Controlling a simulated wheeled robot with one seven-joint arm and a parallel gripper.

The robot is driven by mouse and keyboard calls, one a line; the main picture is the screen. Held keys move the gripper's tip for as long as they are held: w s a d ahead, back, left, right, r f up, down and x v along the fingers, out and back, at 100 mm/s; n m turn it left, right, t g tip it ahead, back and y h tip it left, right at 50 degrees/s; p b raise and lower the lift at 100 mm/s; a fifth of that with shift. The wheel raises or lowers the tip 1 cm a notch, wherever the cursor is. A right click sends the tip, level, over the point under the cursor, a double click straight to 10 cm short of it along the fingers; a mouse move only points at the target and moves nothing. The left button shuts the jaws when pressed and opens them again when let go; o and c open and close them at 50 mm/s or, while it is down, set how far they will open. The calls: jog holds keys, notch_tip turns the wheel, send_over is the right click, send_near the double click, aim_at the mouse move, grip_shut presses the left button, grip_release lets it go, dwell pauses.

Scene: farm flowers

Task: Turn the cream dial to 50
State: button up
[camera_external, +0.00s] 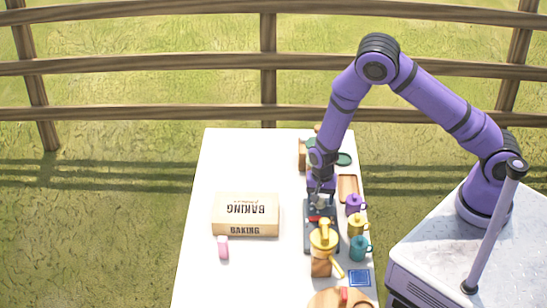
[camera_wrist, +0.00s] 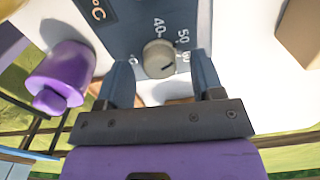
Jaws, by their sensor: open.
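The cream dial (camera_wrist: 159,58) is a round knob on a dark blue-grey panel (camera_wrist: 125,28) in the wrist view. White numbers 40 and 50 are printed beside it, with more print partly cut off or hidden. A short dark mark shows on the dial's face; which number it points at I cannot tell. My gripper (camera_wrist: 160,64) is open, with one finger on each side of the dial; contact is not clear. In the external view my gripper (camera_external: 320,200) points down over the dark device (camera_external: 307,238) on the table, largely hiding the dial.
A purple mug (camera_external: 354,204), a yellow mug (camera_external: 357,226) and a teal mug (camera_external: 360,248) stand right of the device. A yellow-topped pot (camera_external: 323,240) stands at its near end. A baking box (camera_external: 246,214) lies left. The white table (camera_external: 205,270) has free room at left.

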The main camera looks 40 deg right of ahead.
notch_tip(320, 180, up, 10)
dwell(0.4)
dwell(0.3)
notch_tip(320, 180, up, 15)
jog(key=n+y, duration=0.2)
send_over(320, 200)
jog(key=s+d, duration=0.2)
jog(key=d, duration=0.3)
jog(key=s+d+r+n+t, duration=0.1)
jog(key=s+d+r, duration=0.25)
jog(key=r, duration=0.25)
jog(key=s+d+r+n+t, duration=0.1)
jog(key=s+d+r+n, duration=0.1)
jog(key=d+r, duration=0.25)
jog(key=s+d+r+n+t, duration=0.1)
jog(key=s+d+r, duration=0.2)
jog(key=s, duration=0.3)
jog(key=s+d+r+n+t+h, duration=0.1)
jog(key=s+d+r+n, duration=0.1)
jog(key=s+d+r, duration=0.2)
jog(key=s+d+r+n+t+h, duration=0.1)
jog(key=s+d+r+n, duration=0.1)
jog(key=s, duration=0.7)
notch_tip(320, 200, up, 3)
jog(key=shift+s+d+f, duration=0.15)
jog(key=shift+d, duration=0.6)
